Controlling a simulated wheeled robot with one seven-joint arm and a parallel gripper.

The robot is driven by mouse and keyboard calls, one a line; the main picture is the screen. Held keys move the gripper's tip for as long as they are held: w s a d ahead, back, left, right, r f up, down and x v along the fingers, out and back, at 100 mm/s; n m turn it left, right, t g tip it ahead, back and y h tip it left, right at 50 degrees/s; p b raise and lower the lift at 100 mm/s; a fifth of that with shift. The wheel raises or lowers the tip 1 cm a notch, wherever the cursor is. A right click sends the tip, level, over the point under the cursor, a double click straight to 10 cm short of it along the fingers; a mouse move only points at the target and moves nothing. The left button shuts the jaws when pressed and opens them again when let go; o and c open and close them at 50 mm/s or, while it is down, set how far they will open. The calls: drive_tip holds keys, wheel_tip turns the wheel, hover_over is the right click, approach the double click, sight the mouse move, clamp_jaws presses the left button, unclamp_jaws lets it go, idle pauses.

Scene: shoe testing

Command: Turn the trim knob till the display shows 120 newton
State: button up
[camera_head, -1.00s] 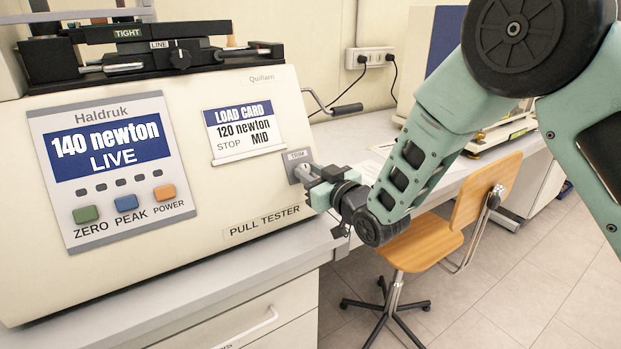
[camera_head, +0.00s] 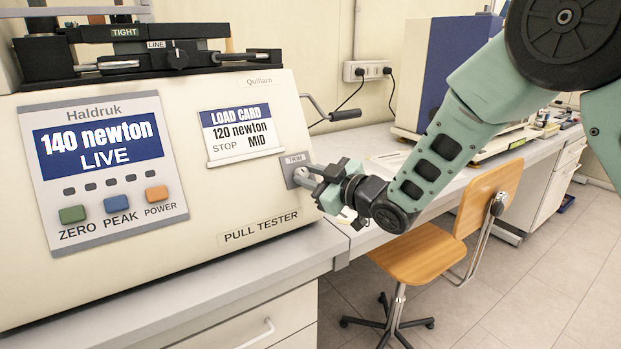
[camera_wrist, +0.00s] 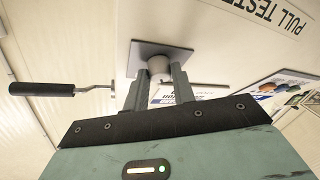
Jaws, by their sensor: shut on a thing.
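The pull tester (camera_head: 205,192) is a cream machine on the bench. Its display (camera_head: 100,147) reads 140 newton, LIVE. The load card (camera_head: 242,131) reads 120 newton, STOP MID. My gripper (camera_head: 313,176) is at the knob, fingers one on each side.
A crank handle (camera_head: 345,115) sticks out from the tester's right side, above my gripper. Zero (camera_head: 72,214), peak (camera_head: 117,204) and power (camera_head: 157,193) buttons lie below the display. An orange chair (camera_head: 415,252) stands below my arm.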

drive_tip(key=o, duration=1)
drive_tip(key=b+v, duration=0.3)
drive_tip(key=v, duration=1.4)
drive_tip(key=shift+s+d, duration=0.1)
drive_tip(key=shift+s, duration=0.1)
drive_tip(key=shift+h, duration=0.3)
